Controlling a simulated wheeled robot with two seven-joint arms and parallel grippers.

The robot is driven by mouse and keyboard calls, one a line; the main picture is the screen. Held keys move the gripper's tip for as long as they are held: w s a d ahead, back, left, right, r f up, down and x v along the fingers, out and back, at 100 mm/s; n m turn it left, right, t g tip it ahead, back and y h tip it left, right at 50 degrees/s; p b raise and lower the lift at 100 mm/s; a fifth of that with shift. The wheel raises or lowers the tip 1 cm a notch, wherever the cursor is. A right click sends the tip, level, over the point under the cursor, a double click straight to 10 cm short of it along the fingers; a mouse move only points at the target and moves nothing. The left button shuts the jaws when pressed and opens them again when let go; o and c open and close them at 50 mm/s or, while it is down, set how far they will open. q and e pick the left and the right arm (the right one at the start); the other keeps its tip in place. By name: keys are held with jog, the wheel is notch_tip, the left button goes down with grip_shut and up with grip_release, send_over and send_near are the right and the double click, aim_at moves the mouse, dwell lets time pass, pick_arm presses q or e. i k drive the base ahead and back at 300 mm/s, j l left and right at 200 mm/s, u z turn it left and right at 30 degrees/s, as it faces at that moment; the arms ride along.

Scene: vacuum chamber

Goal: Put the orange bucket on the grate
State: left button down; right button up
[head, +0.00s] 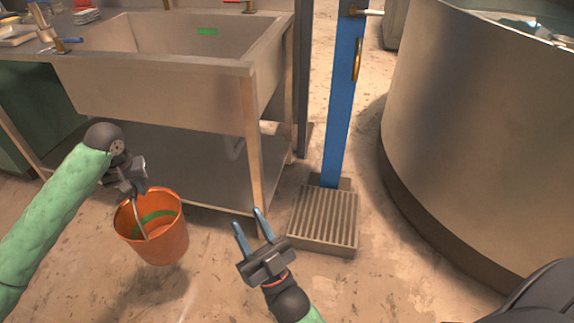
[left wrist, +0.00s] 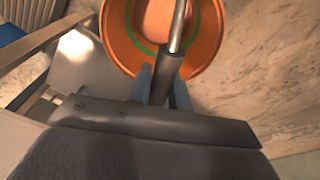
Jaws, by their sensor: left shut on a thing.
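The orange bucket (head: 163,238) hangs by its handle from my left gripper (head: 131,190) at the lower left of the head view. A green band shows inside it. A shadow on the floor below suggests it is off the floor. In the left wrist view the bucket (left wrist: 117,30) is below the fingers, and my left gripper (left wrist: 162,85) is shut on the dark handle grip (left wrist: 166,72). The grate (head: 322,218) is a slatted metal block on the floor at the foot of the blue post. My right gripper (head: 248,228) is open and empty, just left of the grate.
A metal sink stand (head: 160,85) with a low shelf (head: 190,165) stands behind the bucket. The blue post (head: 343,100) rises behind the grate. A large metal cylinder (head: 460,130) stands right of it. Floor between bucket and grate is clear, except for my right gripper above it.

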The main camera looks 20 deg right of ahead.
aim_at(325, 213)
jog(key=l+z, duration=0.15)
jog(key=z, duration=0.2)
jog(key=l+z, duration=0.3)
jog(key=k+j, duration=0.05)
jog(key=j, duration=0.05)
